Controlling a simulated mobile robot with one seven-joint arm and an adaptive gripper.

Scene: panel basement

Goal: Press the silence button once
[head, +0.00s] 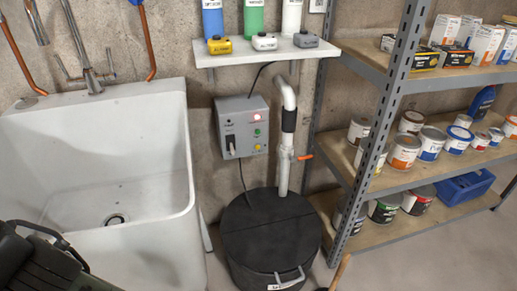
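A grey control box (227,108) is mounted on the wall between the sink and the shelving. Its right side has a glowing red light (256,116) on top, a green button or light (257,132) below it, and a yellow one (257,148) at the bottom. A switch lever (232,146) is at its lower left. The labels are too small to read, so I cannot tell which is the silence button. A dark part at the lower left edge seems to be mine, well apart from the box. I cannot make out fingertips there.
A white sink (165,110) fills the left. A black lidded bin (270,235) with a white pipe (285,165) stands below the box. A wall shelf (270,53) above holds small yellow, white and grey devices. Metal shelving (400,80) with paint cans is at right.

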